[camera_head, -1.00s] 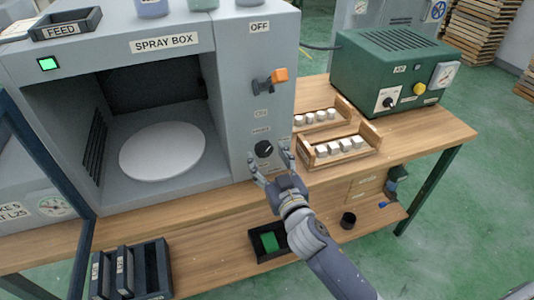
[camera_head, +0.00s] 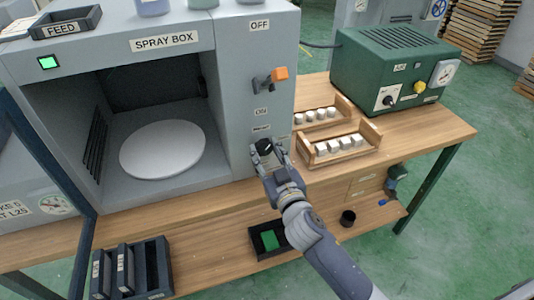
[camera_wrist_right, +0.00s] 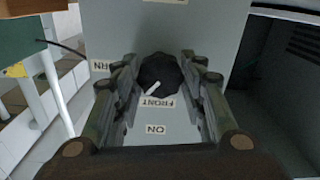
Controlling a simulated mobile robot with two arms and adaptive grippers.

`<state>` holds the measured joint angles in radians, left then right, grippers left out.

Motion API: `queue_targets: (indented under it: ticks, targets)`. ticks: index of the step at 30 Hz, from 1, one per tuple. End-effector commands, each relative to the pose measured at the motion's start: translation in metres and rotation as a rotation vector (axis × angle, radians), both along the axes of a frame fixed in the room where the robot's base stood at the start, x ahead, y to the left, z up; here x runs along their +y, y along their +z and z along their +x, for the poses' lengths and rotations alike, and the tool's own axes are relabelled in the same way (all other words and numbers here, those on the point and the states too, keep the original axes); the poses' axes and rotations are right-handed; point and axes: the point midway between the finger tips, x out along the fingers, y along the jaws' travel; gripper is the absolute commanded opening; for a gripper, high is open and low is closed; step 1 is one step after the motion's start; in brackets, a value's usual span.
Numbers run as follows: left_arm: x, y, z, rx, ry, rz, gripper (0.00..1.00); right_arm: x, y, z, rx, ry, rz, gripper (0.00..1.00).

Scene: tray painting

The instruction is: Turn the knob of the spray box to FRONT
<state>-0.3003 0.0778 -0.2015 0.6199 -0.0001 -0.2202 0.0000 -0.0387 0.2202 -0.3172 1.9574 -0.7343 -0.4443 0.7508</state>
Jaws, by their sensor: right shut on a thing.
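The grey spray box (camera_head: 228,110) stands on the wooden bench, with a black knob (camera_head: 264,147) low on its right front panel. My right gripper (camera_head: 268,151) is shut on the knob, one finger at each side. In the right wrist view the knob (camera_wrist_right: 160,72) sits between the fingertips (camera_wrist_right: 159,66). Its white pointer (camera_wrist_right: 152,90) slants down-left, towards the left end of the upside-down FRONT label (camera_wrist_right: 157,102). A partly hidden label ending in "RN" (camera_wrist_right: 101,66) is to the left. My left gripper is out of view.
An orange-handled switch (camera_head: 278,74) is above the knob, between OFF and ON labels. Wooden racks with white pieces (camera_head: 340,157) stand right of the box. A green AIR unit (camera_head: 385,70) is behind them. A white disc (camera_head: 162,149) lies inside the box.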

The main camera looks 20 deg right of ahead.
Motion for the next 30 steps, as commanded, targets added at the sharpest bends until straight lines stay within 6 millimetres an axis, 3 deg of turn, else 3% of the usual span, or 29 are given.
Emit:
queue_targets:
  ticks: [30]
  targets:
    - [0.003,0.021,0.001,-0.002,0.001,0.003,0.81,-0.001,0.002,0.000,-0.022,-0.001,-0.619,0.14]
